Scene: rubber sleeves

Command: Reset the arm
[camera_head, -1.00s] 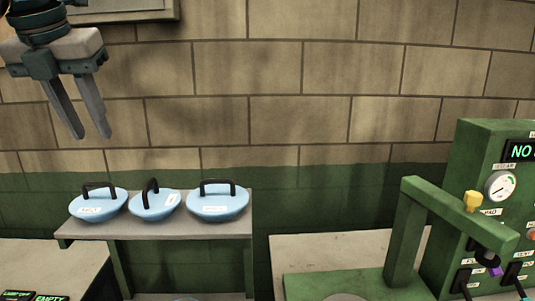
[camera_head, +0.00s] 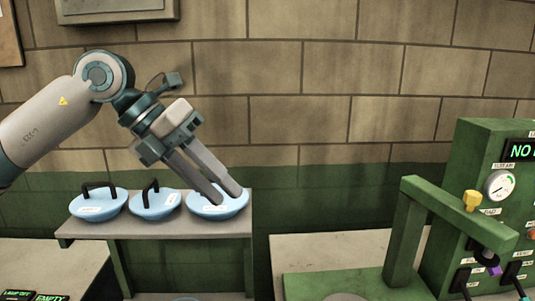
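My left arm comes in from the left, and my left gripper (camera_head: 230,198) points down and to the right. Its two fingers are apart with a narrow gap and nothing visible between them. In the picture the fingertips overlap the right-hand blue lid (camera_head: 205,213) and hide its handle; I cannot tell whether they touch it. Two more blue lids with black handles, the left one (camera_head: 97,206) and the middle one (camera_head: 154,207), sit on the shelf (camera_head: 150,231). My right gripper is not in view.
A green machine (camera_head: 402,240) with a post and overhanging arm stands at the right, beside a panel with a gauge (camera_head: 499,185).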

